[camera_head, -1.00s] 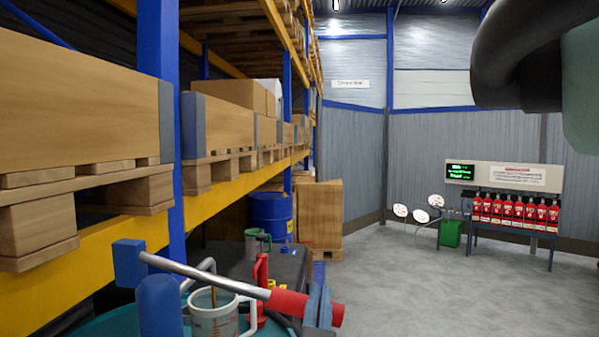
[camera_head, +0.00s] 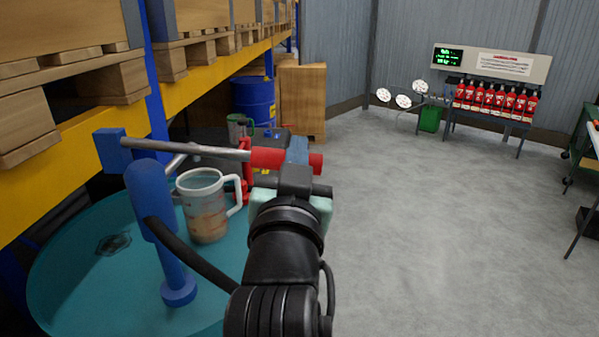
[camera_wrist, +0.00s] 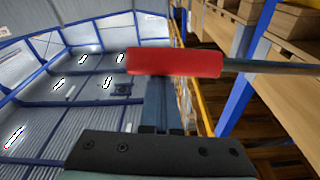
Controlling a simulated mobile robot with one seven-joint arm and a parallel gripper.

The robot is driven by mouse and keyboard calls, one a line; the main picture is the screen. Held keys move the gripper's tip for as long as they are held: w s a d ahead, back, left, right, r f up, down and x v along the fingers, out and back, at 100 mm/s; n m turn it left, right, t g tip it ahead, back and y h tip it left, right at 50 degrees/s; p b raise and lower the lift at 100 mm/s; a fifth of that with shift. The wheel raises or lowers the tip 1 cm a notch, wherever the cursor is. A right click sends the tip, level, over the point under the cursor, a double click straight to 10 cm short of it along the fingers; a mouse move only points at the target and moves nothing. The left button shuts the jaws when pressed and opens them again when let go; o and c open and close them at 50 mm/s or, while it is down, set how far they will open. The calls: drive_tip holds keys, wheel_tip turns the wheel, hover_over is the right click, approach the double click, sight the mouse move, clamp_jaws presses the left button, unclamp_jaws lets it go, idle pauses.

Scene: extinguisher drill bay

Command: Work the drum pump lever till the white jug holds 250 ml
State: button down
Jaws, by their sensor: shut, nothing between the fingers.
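The drum pump stands on a teal drum (camera_head: 75,270), with a blue column (camera_head: 160,225) and a grey lever (camera_head: 195,150) that slopes slightly down to the right and ends in a red grip (camera_head: 267,157). My gripper (camera_head: 298,150) is shut and empty at the red grip; its blue-grey fingers overlap the grip in the picture. In the wrist view, the red grip (camera_wrist: 175,62) crosses over the fingers (camera_wrist: 158,100); I cannot tell whether they touch. The white jug (camera_head: 205,210) stands upright behind the pump column, with brownish patches on its wall. Its fill level is not readable.
A red upright part (camera_head: 246,170) stands beside the jug. Pallet racking (camera_head: 75,130) runs along the left. Red extinguishers (camera_head: 495,100) line the back wall. The grey floor (camera_head: 430,230) is clear.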

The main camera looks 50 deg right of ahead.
drive_tip(key=p+v, duration=0.4)
drive_tip(key=v, duration=0.5)
drive_tip(key=shift+s+a+r, duration=0.15)
drive_tip(key=shift+s+a, duration=0.1)
drive_tip(key=shift+s, duration=0.15)
idle(1.4)
drive_tip(key=w+a+r+n+g+p, duration=0.1)
drive_tip(key=a+r+n+p, duration=0.1)
drive_tip(key=r+p, duration=0.3)
drive_tip(key=w+a+r+n+y+p, duration=0.1)
drive_tip(key=a+r+n+p, duration=0.2)
drive_tip(key=r, duration=1)
drive_tip(key=shift+r+n+g+y+p, duration=0.25)
drive_tip(key=shift+n+g+p, duration=0.2)
drive_tip(key=shift+p, duration=0.65)
